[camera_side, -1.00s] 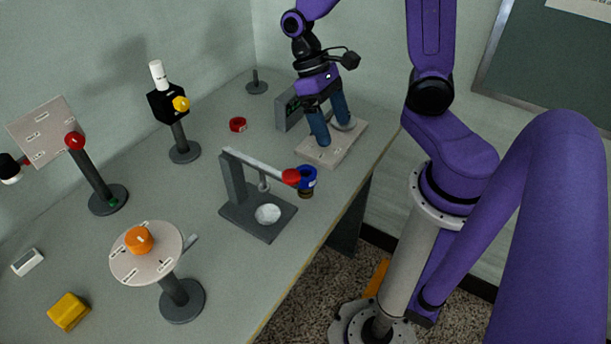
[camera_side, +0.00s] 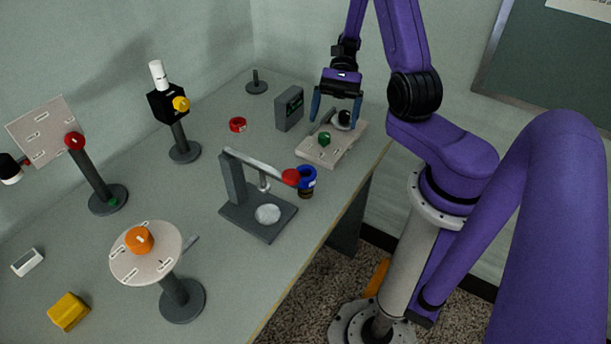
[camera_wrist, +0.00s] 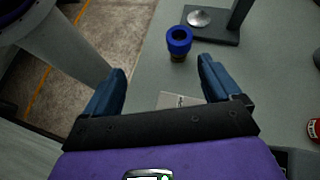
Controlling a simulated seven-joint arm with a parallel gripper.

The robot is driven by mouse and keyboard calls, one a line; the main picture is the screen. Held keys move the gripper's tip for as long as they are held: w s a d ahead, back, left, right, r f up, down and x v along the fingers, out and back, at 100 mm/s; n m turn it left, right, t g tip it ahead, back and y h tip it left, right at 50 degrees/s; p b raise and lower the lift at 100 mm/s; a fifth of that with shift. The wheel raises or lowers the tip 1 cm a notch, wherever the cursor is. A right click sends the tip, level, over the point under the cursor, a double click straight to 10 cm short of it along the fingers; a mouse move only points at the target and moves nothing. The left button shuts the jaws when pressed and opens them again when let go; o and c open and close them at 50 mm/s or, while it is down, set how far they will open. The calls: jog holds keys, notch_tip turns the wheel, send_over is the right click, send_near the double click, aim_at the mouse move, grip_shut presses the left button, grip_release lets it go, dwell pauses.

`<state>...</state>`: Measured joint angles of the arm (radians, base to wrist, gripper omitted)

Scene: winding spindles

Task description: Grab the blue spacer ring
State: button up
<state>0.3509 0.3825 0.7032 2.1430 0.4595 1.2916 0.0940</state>
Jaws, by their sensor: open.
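The blue spacer ring (camera_side: 308,178) sits on top of a small dark and brownish stand (camera_side: 306,194) near the table's right edge. A red ball (camera_side: 291,177) on a lever arm overlaps its left side in the side view. In the wrist view the ring (camera_wrist: 179,40) shows whole, its dark hole facing up. My gripper (camera_side: 336,122) is open and empty above the pale base plate at the back, behind the ring and apart from it. In the wrist view, the ring lies ahead of my gripper (camera_wrist: 163,84), between the directions of its two blue fingers.
The lever press (camera_side: 262,208) stands just left of the ring. The pale plate (camera_side: 318,152) carries a green knob (camera_side: 324,139) and a dark ball. The table's edge is close on the ring's right.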

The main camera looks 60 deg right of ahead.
jog(key=d+f+m+t+y, duration=0.2)
jog(key=d+m+t, duration=0.1)
jog(key=m+t, duration=0.1)
send_near(302, 179)
jog(key=shift+w+a+f, duration=0.25)
jog(key=shift+a+f, duration=0.9)
jog(key=shift+f, duration=0.1)
jog(key=shift+x, duration=2.5)
jog(key=c, duration=1.1)
